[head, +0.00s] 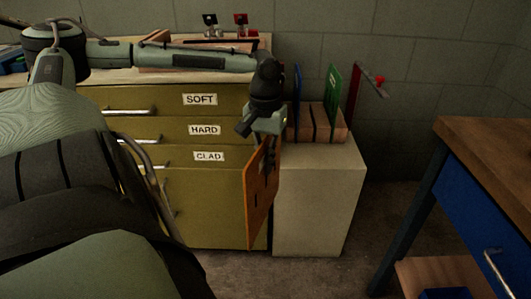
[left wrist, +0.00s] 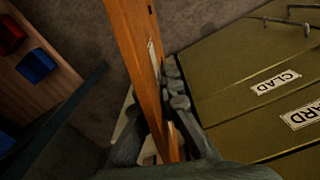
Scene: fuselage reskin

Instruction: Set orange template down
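The orange template (head: 261,198) is a thin upright panel hanging from my left gripper (head: 268,148), in front of the drawer cabinet's right edge. In the left wrist view, the template (left wrist: 136,50) runs between the fingers of my left gripper (left wrist: 168,135), which are closed on both its faces. The template hangs above the floor, and its lower part is free. A wooden slotted rack (head: 318,122) stands behind the gripper on a pale block, holding blue (head: 298,95), green (head: 333,90) and dark red (head: 353,95) panels. My right gripper is not in view.
The olive cabinet (head: 215,215) has drawers labelled SOFT, HARD and CLAD. The pale block (head: 318,205) stands right of it. A wooden-topped blue workbench (head: 500,150) is at the right. Open floor (head: 385,215) lies between block and bench.

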